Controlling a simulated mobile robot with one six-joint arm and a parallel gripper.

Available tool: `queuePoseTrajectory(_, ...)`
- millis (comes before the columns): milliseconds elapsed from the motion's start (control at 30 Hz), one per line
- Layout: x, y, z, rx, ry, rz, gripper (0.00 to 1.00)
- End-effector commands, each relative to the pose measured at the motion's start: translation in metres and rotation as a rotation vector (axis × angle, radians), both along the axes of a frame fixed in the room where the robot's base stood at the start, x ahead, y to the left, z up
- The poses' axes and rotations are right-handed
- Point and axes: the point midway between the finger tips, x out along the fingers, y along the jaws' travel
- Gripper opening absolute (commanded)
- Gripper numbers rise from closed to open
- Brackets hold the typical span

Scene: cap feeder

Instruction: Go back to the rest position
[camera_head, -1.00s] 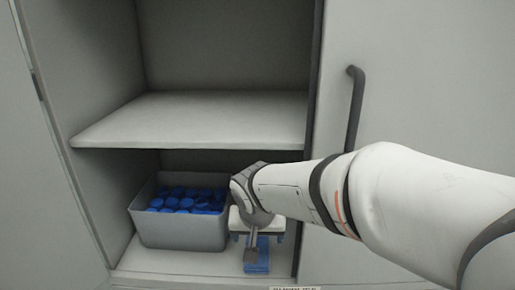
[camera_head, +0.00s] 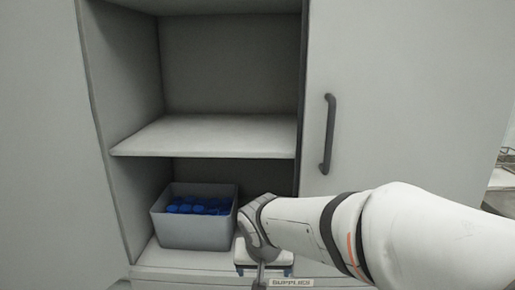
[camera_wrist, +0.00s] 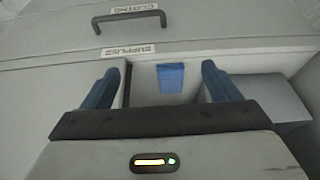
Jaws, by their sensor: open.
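My gripper (camera_head: 264,268) is at the low front edge of the open cabinet, right of the grey bin (camera_head: 195,232). In the wrist view, my gripper (camera_wrist: 160,69) has its two blue fingers wide apart with nothing between them. A flat blue patch (camera_wrist: 170,79) shows beyond the fingers, on a pale surface inside the cabinet. In the head view my gripper and arm cover that area. The fingertips are hard to make out there.
The bin holds several blue caps (camera_head: 198,207) on the lower shelf. A middle shelf (camera_head: 210,136) lies above, empty. A closed door with a dark handle (camera_head: 328,134) stands at right. A supplies label (camera_head: 293,283) marks the front below. In the wrist view a drawer handle (camera_wrist: 125,19) shows.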

Motion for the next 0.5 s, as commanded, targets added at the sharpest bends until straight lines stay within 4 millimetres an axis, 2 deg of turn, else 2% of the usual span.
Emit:
queuePoseTrajectory(33, -0.002, -0.005, 0.012, -0.001, 0.004, -0.005, 0.83)
queuePoseTrajectory(367, -0.02, -0.039, 0.058, -0.015, 0.034, -0.006, 0.83)
queuePoseTrajectory(500, -0.034, -0.06, 0.092, -0.02, 0.056, -0.008, 0.83)
